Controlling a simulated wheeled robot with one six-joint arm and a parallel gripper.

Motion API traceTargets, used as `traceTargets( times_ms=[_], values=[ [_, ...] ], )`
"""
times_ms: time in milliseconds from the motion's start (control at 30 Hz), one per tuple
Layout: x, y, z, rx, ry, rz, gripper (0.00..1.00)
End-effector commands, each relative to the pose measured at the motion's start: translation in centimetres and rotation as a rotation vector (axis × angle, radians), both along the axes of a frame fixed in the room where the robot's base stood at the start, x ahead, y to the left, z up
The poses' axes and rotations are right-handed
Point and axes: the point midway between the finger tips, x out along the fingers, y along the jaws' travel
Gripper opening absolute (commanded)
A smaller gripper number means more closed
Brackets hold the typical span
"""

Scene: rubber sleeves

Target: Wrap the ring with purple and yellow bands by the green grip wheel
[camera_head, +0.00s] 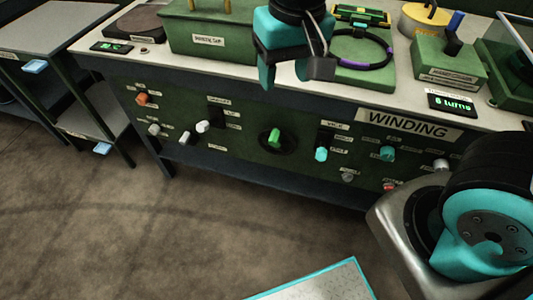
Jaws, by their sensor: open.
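A thin dark ring (378,66) with a purple band on its lower edge lies on a green block at the back of the bench. Its left part is close to or behind my gripper, and any yellow band is hard to make out. My gripper (286,83) hangs open and empty, left of the ring and in front of the bench top's rear fixtures. A green grip (275,138) on a round dark disc sits on the front panel, below my gripper and apart from it. I cannot tell for sure that this is the grip wheel.
The panel carries a WINDING label (408,125), a teal knob (321,154), an orange knob (142,98) and several switches. A small display (453,103) reads in turns. A green box (215,38) stands left of my gripper. The floor before the bench is clear.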

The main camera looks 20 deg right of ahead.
Motion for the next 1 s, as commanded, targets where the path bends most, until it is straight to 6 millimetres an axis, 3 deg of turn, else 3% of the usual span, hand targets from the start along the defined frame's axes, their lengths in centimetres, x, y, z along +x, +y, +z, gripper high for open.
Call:
traceTargets(
  times_ms=[33,100,233,400,567,667,1000],
  values=[
    [1.9,0.5,-5.4,-0.053,-0.011,-0.092,0.55],
    [4.2,0.9,-8.8,-0.120,-0.044,-0.233,0.55],
    [7.4,1.6,-13.7,-0.216,-0.123,-0.452,0.55],
    [9.4,2.3,-16.8,-0.275,-0.208,-0.622,0.55],
    [10.1,2.3,-17.8,-0.290,-0.235,-0.671,0.55],
    [10.3,1.7,-18.9,-0.294,-0.234,-0.673,0.55],
    [11.9,-0.9,-25.8,-0.294,-0.231,-0.672,0.55]
  ],
)
